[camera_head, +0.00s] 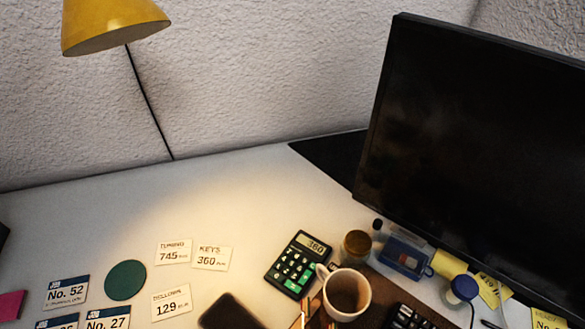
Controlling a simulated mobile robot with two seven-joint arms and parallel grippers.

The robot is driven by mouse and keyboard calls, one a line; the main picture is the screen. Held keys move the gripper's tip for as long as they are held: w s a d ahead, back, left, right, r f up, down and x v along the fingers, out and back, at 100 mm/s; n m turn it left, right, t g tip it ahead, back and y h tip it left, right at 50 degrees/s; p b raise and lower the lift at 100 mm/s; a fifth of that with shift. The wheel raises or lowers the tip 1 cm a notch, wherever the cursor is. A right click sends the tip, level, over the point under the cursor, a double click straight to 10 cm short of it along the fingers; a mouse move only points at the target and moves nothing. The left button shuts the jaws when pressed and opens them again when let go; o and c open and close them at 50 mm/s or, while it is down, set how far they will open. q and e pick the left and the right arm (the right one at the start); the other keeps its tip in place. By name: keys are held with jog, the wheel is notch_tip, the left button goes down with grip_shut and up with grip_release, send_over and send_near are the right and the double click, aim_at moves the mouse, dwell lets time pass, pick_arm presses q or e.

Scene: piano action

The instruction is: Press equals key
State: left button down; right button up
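A dark calculator (274,262) lies tilted on the pale desk, right of the middle of the picture. Its display (313,244) seems to read 360. Its keys are small, some white and some green, with green keys (292,286) near its lower edge. The key labels are too small for me to tell which one is equals. A white mug (352,311) with brown contents stands close to the calculator's lower right corner. Neither of my grippers can be made out in the head view.
Number cards lie left of the calculator, including one reading 360 (212,258) and one reading 745 (174,252). A dark phone (230,312) lies below. A jar (355,248), a blue case (403,257) and a large monitor (470,150) stand to the right.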

grip_shut()
dwell(1.2)
